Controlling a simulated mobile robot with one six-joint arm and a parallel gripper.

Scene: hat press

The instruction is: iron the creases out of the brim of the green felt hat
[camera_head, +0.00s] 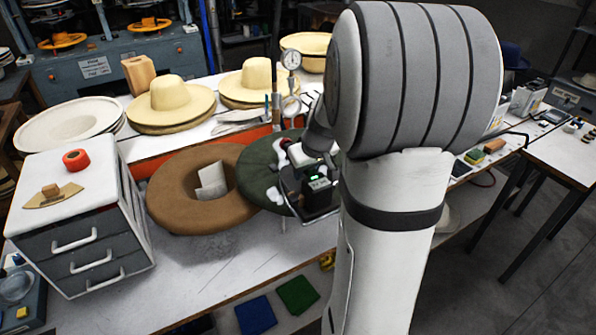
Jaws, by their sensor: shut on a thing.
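The green felt hat (256,168) lies on the workbench beside a brown ring-shaped form. Its right part is hidden behind my arm and gripper, and I cannot make out creases on its brim. My gripper (284,196) is over the right side of the green felt, partly hidden by my own wrist. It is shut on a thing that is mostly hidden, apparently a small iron. I cannot tell whether that thing touches the felt.
The brown ring-shaped form (168,199) has a pale card (211,182) in its opening. A drawer cabinet (92,255) stands at the left. Straw hats (169,93) and a dial gauge (291,59) are behind. The bench front (215,270) is clear.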

